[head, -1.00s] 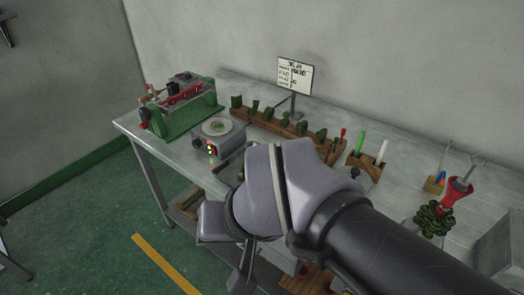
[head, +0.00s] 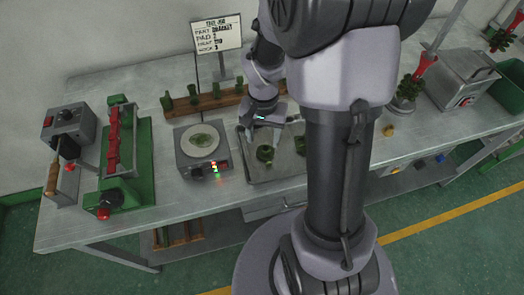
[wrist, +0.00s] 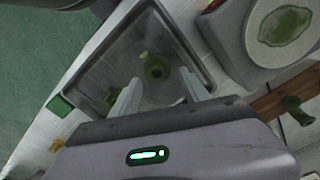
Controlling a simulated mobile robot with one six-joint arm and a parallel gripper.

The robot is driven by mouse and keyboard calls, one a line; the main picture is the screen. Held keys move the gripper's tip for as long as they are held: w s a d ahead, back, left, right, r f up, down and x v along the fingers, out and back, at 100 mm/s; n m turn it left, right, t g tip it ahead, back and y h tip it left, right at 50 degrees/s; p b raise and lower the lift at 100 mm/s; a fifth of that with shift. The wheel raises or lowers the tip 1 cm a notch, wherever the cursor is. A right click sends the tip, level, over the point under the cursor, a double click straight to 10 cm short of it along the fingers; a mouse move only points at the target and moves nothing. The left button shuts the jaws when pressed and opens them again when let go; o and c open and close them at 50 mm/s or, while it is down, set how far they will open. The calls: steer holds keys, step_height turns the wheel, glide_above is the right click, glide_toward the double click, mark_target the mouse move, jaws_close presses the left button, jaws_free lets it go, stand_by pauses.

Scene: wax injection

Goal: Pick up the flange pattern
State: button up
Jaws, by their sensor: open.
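The likely flange pattern, a round dark green piece with a central hub (head: 265,153), lies in the shallow grey metal tray (head: 262,180). In the wrist view the green piece (wrist: 157,70) lies just beyond and between my two pale fingertips. A small yellow-green bit (wrist: 143,56) shows at its upper left edge. My gripper (wrist: 160,88) is open and empty, pointing down over the tray. In the head view my gripper (head: 266,132) is above and behind the green piece. My arm hides the tray's right part.
A scale (head: 202,153) with a green piece on its pan stands left of the tray. A wooden rack (head: 205,104) of green patterns and a sign (head: 217,34) stand behind. A green-based press (head: 125,165) is at left. A green block (wrist: 60,106) lies outside the tray.

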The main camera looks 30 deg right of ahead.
mark_target(266, 148)
steer(key=f+b, duration=0.1)
steer(key=f, duration=0.1)
steer(key=d+f+b, duration=0.1)
steer(key=f, duration=0.2)
steer(key=shift+s+b, duration=0.2)
steer(key=shift+b, duration=0.15)
steer(key=shift+w+a+f, duration=0.1)
steer(key=shift+c, duration=0.8)
jaws_close()
steer(key=shift+r, duration=0.2)
